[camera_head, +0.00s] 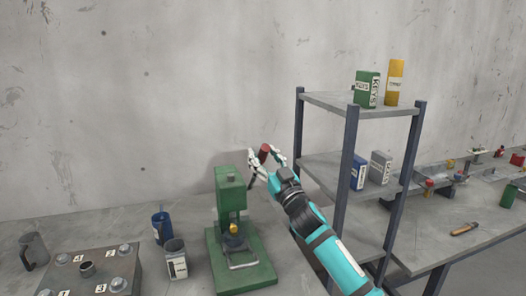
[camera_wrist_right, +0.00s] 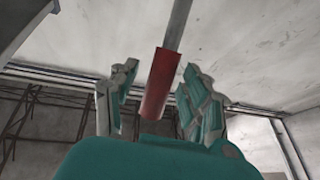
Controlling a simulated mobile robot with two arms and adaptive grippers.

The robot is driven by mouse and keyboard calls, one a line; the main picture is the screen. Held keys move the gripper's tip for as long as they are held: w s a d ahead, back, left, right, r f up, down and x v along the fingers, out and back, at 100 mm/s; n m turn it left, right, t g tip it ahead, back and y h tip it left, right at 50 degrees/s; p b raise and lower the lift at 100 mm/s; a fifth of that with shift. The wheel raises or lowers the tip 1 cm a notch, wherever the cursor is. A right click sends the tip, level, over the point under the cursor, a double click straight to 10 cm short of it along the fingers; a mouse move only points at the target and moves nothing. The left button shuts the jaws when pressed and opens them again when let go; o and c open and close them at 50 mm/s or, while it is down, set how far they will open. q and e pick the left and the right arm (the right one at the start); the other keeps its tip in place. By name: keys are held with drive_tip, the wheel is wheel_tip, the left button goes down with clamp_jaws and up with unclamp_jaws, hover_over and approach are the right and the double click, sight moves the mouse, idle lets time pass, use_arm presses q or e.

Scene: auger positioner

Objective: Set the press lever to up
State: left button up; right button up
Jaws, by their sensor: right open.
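The green press (camera_head: 232,235) stands on the bench in the head view. Its lever ends in a red grip (camera_head: 264,152), up beside the top of the press on its right. My right gripper (camera_head: 265,158) is open around the red grip. In the right wrist view the red grip (camera_wrist_right: 165,82) on its grey rod lies between the two fingers of my right gripper (camera_wrist_right: 155,100), with gaps visible on both sides. Most of the lever rod is hidden in the head view. My left gripper is not in view.
A shelf rack (camera_head: 350,125) with several boxes stands close to the right of my right arm. A blue mug (camera_head: 162,227) and a grey labelled cup (camera_head: 176,260) stand left of the press. A plate with knobs (camera_head: 90,275) lies further left. A wall is behind.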

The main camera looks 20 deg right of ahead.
drive_tip(key=shift+w+r, duration=0.1)
drive_tip(key=shift+w, duration=0.1)
clamp_jaws()
idle(0.3)
